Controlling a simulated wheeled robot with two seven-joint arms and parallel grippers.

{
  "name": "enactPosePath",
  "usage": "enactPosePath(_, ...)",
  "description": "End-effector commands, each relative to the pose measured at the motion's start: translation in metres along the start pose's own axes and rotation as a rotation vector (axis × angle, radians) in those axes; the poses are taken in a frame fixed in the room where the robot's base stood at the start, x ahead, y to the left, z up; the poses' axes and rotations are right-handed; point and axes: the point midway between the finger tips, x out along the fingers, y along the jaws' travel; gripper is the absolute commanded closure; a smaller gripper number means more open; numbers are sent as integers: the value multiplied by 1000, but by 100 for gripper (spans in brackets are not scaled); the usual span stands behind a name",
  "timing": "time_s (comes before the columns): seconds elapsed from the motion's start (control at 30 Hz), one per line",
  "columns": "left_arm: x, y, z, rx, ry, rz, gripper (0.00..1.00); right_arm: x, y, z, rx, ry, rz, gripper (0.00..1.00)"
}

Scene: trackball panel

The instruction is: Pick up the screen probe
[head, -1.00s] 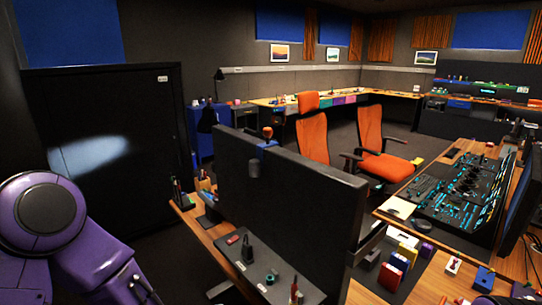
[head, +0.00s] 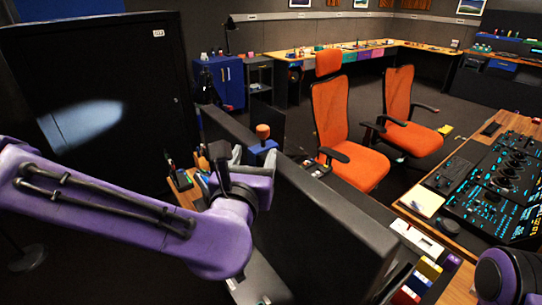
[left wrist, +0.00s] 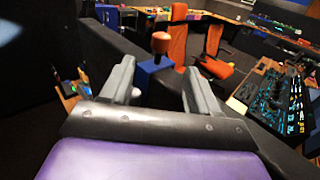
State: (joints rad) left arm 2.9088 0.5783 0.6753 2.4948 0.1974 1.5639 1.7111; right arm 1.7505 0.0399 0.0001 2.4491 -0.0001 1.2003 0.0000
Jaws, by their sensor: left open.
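The screen probe, as I take it, has an orange-brown knob (head: 263,131) and stands upright in a blue holder (head: 262,147) on the top edge of a dark screen (head: 330,215). My left gripper (head: 253,158) is open and empty, close in front of the holder in the head view and covering its lower part. In the left wrist view the knob (left wrist: 160,42) shows beyond and between the two grey fingertips (left wrist: 158,68), apart from them. The blue holder (left wrist: 152,72) is below it, partly behind a finger. My right gripper is out of view.
Orange chairs (head: 340,130) stand behind the screen. A black cabinet (head: 90,90) is at the left. Small items (head: 188,172) stand left of the gripper.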

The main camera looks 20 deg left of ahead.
Motion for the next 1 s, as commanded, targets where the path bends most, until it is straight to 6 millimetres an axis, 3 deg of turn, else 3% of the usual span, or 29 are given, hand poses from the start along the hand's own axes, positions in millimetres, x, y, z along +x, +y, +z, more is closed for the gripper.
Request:
enactPosePath(0.6, 96, -5, 0, -11, -4, -6, 39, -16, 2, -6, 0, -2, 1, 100)
enactPosePath(0.9, 105, -3, -2, -13, -5, -5, 39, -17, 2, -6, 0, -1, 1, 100)
enactPosePath(0.93, 105, -3, -2, -13, -5, -5, 46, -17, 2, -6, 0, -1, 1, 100)
enactPosePath(1.0, 105, -3, -2, -13, -5, -5, 69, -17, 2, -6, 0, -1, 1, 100)
